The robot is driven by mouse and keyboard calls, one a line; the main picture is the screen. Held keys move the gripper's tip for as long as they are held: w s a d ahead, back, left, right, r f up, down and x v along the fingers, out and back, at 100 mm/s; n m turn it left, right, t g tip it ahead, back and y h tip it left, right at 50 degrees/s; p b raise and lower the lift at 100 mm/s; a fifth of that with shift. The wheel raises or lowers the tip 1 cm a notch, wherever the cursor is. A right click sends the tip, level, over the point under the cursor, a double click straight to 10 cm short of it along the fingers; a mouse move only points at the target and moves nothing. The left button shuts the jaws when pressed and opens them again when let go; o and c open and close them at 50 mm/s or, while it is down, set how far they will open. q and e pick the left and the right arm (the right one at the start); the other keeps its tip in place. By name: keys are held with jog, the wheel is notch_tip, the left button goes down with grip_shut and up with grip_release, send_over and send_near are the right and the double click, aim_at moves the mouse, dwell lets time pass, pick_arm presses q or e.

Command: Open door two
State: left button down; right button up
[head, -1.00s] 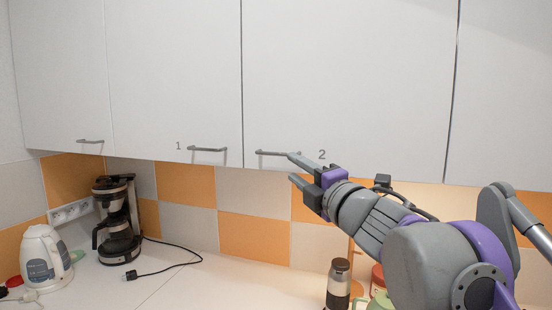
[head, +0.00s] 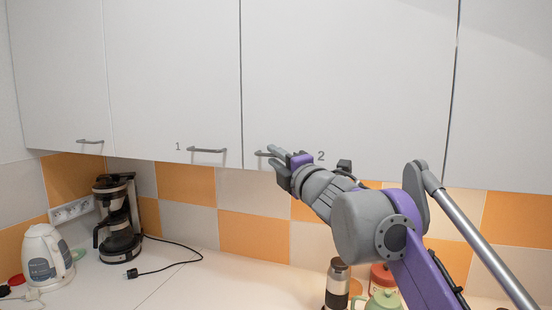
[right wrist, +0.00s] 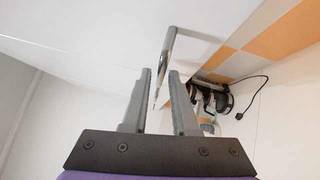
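Door two (head: 345,80) is a white upper cabinet door marked "2" and hangs flush with its neighbours, closed. Its grey bar handle (head: 262,153) is at the lower left of the door, and its right part is hidden behind my right gripper (head: 277,161). In the right wrist view the handle (right wrist: 170,46) runs down toward the gap between the two fingers of my right gripper (right wrist: 161,78). The fingers stand apart, and I see no firm grip on the bar. My left gripper is not in view.
Door one's handle (head: 207,150) is just to the left. Below, the white counter (head: 210,282) holds a coffee maker (head: 118,218), a kettle (head: 46,256), a dark grinder-like jar (head: 337,284) and a green pot (head: 384,299). The counter's middle is mostly clear.

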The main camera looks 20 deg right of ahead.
grip_shut()
dwell(1.1)
